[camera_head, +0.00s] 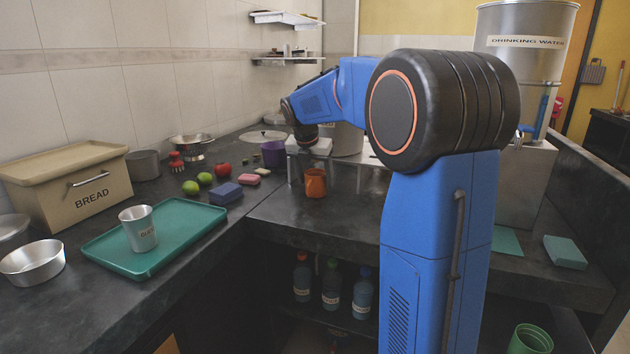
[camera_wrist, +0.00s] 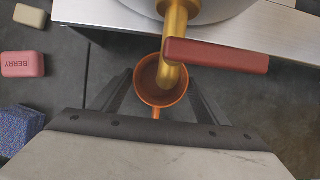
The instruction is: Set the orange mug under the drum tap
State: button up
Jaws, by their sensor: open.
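The orange mug (camera_head: 315,184) stands upright on the dark counter. In the wrist view the mug (camera_wrist: 151,95) is seen from above, its handle pointing toward my gripper. A brass tap (camera_wrist: 175,45) with a red lever (camera_wrist: 216,55) hangs over it, and its spout overlaps the mug's opening. The tap comes from a pale drum (camera_wrist: 222,8), which also shows partly hidden behind my arm in the head view (camera_head: 348,139). My gripper (camera_wrist: 160,88) is open, with one finger on each side of the mug. I cannot tell whether the fingers touch it.
A metal stand (camera_wrist: 105,14) is under the drum. A pink block (camera_wrist: 22,64), a cream block (camera_wrist: 29,15) and a blue block (camera_wrist: 18,128) lie to the left. A purple cup (camera_head: 274,154) is near the stand. A green tray (camera_head: 185,214) holds a metal cup (camera_head: 139,229).

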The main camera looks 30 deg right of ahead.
jog(key=v, duration=1.1)
jog(key=shift+a+r, duration=0.1)
jog(key=shift+r, duration=0.05)
jog(key=s+a+f+m+t+y, duration=0.1)
jog(key=s+a+f+m, duration=0.2)
jog(key=s+a+m, duration=0.5)
jog(key=s+a+f+m+y, duration=0.1)
jog(key=s+f+m, duration=0.35)
jog(key=s, duration=0.75)
jog(key=s+a+f+m, duration=0.3)
jog(key=s+f+m, duration=0.3)
jog(key=s, duration=0.2)
jog(key=s+a+f+m+t+y, duration=0.1)
jog(key=s+a+f+m, duration=0.2)
jog(key=s+f+m, duration=0.4)
jog(key=shift+s, duration=0.95)
jog(key=shift+d, duration=0.1)
